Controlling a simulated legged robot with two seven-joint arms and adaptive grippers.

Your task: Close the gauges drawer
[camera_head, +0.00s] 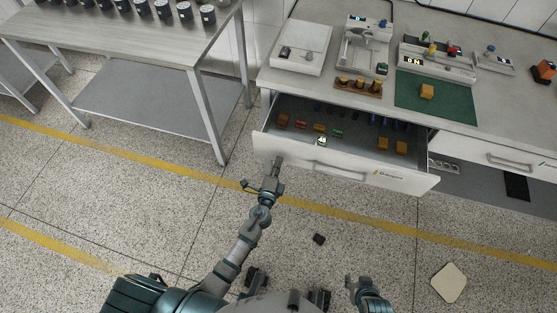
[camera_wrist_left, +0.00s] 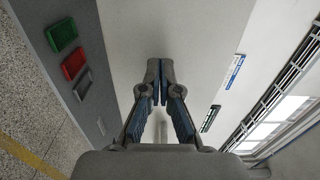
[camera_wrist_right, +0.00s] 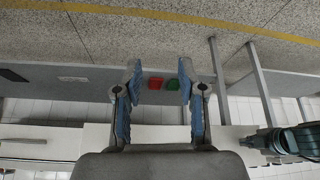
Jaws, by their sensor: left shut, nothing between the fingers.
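The gauges drawer (camera_head: 415,183) is pulled out from the white workbench, its white front facing me, with a bar handle (camera_head: 340,172) and a small label. Several orange, red and green pieces lie inside it. My left gripper (camera_head: 278,162) is at the left end of the drawer front; whether it touches cannot be told. In the left wrist view its fingers (camera_wrist_left: 160,82) are together and empty before a pale surface. My right gripper (camera_head: 351,281) is low at the bottom, well away from the drawer. In the right wrist view its fingers (camera_wrist_right: 158,80) are apart and empty.
The workbench top carries a white device (camera_head: 300,48), a green mat (camera_head: 440,100) with an orange block, and other instruments. A closed drawer (camera_head: 510,158) is at the right. A grey side table (camera_head: 110,45) stands left. A dark piece (camera_head: 319,239) and a pale plate (camera_head: 449,283) lie on open floor.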

